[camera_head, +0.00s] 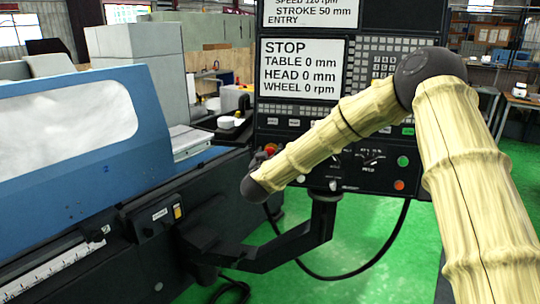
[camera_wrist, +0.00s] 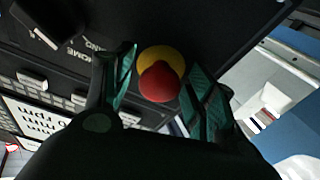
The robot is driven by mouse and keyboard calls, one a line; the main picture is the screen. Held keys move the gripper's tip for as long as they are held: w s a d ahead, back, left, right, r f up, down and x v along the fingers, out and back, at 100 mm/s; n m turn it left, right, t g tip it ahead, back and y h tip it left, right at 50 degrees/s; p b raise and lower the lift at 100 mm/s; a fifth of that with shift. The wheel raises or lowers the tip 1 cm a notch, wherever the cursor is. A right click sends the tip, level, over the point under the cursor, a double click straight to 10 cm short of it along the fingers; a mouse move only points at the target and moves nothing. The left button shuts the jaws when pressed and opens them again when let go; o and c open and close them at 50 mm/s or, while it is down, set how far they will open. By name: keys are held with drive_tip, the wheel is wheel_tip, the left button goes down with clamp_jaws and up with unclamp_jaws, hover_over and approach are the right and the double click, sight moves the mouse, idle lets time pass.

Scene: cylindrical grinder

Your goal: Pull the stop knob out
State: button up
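The stop knob (camera_wrist: 159,84) is a red round button on a yellow base (camera_wrist: 158,56), set on the black control panel in the wrist view. In the head view a bit of the red knob (camera_head: 270,149) shows at the panel's lower left, partly hidden by my arm. My gripper (camera_wrist: 162,62) is open, with one dark green finger on each side of the knob. Narrow gaps seem to remain between the fingers and the knob. In the head view my gripper (camera_head: 261,158) is small, dark and mostly hidden behind my wrist.
The control panel (camera_head: 284,130) carries a screen reading STOP, keys, lights and dials. A black support arm (camera_head: 270,255) holds it up. The blue-covered grinder (camera_head: 120,145) stands to the left. Green floor (camera_head: 360,235) shows below the panel, with a hanging black cable (camera_head: 395,240).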

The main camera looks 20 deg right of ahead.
clamp_jaws()
drive_tip(key=shift+s+a, duration=0.1)
drive_tip(key=shift+s+a+r, duration=0.1)
drive_tip(key=shift+s+a, duration=0.1)
drive_tip(key=shift+s, duration=0.25)
drive_tip(key=shift+o, duration=1)
unclamp_jaws()
